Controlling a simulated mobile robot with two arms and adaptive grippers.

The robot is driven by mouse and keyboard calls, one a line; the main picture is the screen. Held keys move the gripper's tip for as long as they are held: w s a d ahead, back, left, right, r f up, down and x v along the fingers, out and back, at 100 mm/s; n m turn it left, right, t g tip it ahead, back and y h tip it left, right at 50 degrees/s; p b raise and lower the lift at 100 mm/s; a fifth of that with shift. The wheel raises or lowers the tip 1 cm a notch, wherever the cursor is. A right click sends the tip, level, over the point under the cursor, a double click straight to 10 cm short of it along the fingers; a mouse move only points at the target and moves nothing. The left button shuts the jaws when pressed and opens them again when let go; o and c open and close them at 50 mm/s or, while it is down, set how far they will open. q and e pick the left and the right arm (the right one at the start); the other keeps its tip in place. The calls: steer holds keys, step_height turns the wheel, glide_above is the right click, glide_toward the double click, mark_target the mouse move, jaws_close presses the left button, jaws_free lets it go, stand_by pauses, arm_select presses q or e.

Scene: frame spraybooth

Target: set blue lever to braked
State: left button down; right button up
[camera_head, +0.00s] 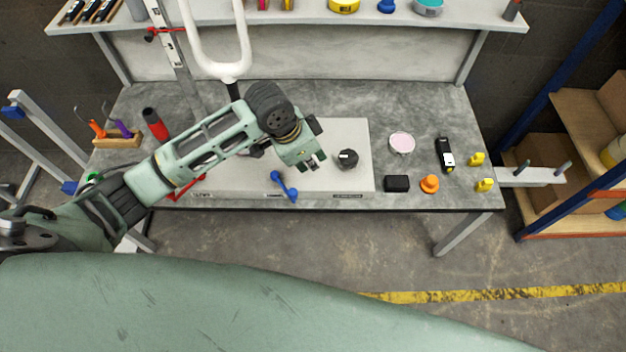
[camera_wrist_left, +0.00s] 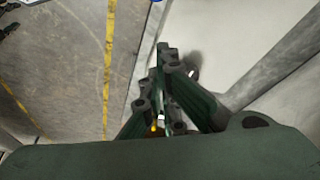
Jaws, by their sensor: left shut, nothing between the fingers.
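The blue lever (camera_head: 285,187) sits at the front of the pale panel (camera_head: 353,132) on the workbench, slanting from upper left to lower right. My left gripper (camera_head: 316,164) is above the panel, just right of and behind the lever in the picture. Its fingers are shut with nothing between them, and it looks apart from the lever. The left wrist view shows the fingers (camera_wrist_left: 170,88) close together. I cannot make out the lever in that view. My right gripper is not in view.
A black knob (camera_head: 348,158) is right of the gripper. A black box (camera_head: 396,183), an orange piece (camera_head: 429,184), a pink-topped disc (camera_head: 402,143) and yellow pieces (camera_head: 477,159) sit farther right. A wooden block with tools (camera_head: 117,141) is at the left.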

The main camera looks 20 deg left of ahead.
arm_select(q)
steer(key=x, duration=1)
steer(key=s+a+p, duration=0.1)
steer(key=s+a, duration=0.1)
steer(key=a, duration=0.1)
steer(key=shift+s+a+f, duration=0.1)
steer(key=shift+s, duration=0.25)
steer(key=s+a+m+g+b, duration=0.1)
steer(key=s+a+m+g, duration=0.3)
steer(key=s+a+m, duration=0.4)
steer(key=shift+s+a+m+h, duration=0.35)
steer(key=shift+a+m, duration=1.65)
steer(key=shift+m, duration=0.4)
